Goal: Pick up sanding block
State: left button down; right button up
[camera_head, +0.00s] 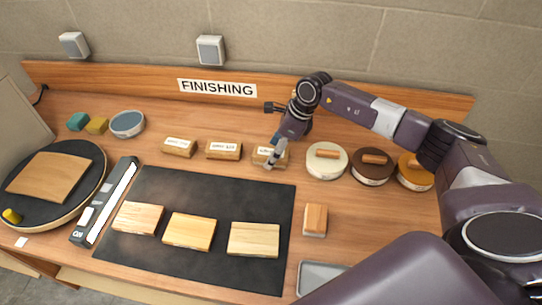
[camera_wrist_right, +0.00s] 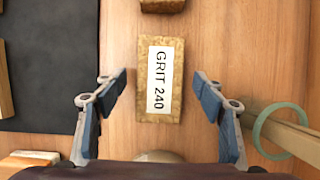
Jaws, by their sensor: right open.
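A tan sanding block labelled GRIT 240 (camera_wrist_right: 159,100) lies on the wooden bench in the right wrist view. It sits between the spread fingers of my right gripper (camera_wrist_right: 160,78), with a gap on each side. In the head view my right gripper (camera_head: 277,153) points down over the rightmost of the three labelled blocks (camera_head: 260,157) and partly hides it. The other two labelled blocks, one in the middle (camera_head: 224,151) and one at the left (camera_head: 180,147), lie in the same row. My left gripper is not in view.
A black mat (camera_head: 210,263) with three wooden pieces lies in front. Three round tins, the nearest pale (camera_head: 318,168), stand right of the gripper. An orange-topped block (camera_head: 315,218) and a grey tray (camera_head: 318,272) are closer. A green ring (camera_wrist_right: 262,140) shows beside the right finger.

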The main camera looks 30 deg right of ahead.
jog(key=shift+c, duration=0.5)
jog(key=c, duration=1.1)
jog(key=shift+r, duration=0.1)
jog(key=shift+c, duration=0.2)
jog(key=shift+r+p, duration=0.3)
jog(key=shift+p, duration=0.2)
jog(key=shift+w+r+b, duration=0.1)
jog(key=shift+r+b, duration=0.25)
notch_tip(320, 180, up, 19)
jog(key=b, duration=0.4)
jog(key=shift+b, duration=0.3)
